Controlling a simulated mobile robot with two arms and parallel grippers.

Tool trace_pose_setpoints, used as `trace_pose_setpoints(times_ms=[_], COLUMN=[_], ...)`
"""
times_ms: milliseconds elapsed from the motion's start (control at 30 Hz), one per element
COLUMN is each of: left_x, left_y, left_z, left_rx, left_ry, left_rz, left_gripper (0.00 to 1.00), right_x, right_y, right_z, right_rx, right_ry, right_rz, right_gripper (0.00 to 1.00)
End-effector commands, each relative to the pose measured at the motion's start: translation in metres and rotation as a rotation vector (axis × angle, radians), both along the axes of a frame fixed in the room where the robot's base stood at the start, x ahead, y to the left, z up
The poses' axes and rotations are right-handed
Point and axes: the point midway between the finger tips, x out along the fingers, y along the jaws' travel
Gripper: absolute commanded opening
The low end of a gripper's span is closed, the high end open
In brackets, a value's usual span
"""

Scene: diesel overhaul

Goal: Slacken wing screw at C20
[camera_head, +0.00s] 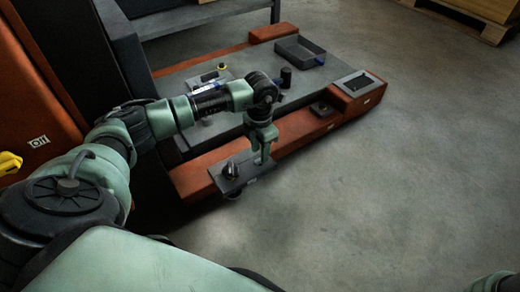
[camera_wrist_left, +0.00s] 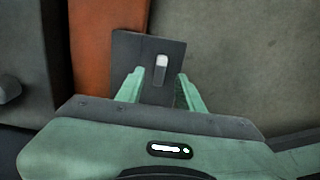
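The plate also shows in the left wrist view (camera_wrist_left: 130,55), with a narrow upright tab (camera_wrist_left: 161,68), pale on top and grey below. I cannot tell whether the tab or the knob is the wing screw, and no C20 label is legible. My left gripper (camera_head: 262,158) points down over the plate. In the left wrist view its green fingers (camera_wrist_left: 160,82) are apart, one on each side of the tab, with visible gaps. My right gripper is out of view.
The grey deck (camera_head: 215,143) beyond my left arm carries a dark open tray (camera_head: 300,52), a black cylinder (camera_head: 286,77) and a small yellow-topped part (camera_head: 222,67). An orange block with a grey panel (camera_head: 356,84) ends the rail.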

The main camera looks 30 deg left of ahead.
Motion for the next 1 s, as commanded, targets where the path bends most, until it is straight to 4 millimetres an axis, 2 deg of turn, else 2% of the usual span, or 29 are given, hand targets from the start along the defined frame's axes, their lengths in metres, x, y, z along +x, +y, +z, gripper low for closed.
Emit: trace_pose_setpoints(times_ms=[1000], left_x=[0.0], left_y=[0.0], left_z=[-0.038], left_rx=[0.0], left_ry=[0.0], left_rz=[0.0], left_gripper=[0.37], right_x=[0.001], right_y=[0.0], right_z=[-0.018], right_rx=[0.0], right_ry=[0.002], right_rz=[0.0], right_gripper=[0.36])
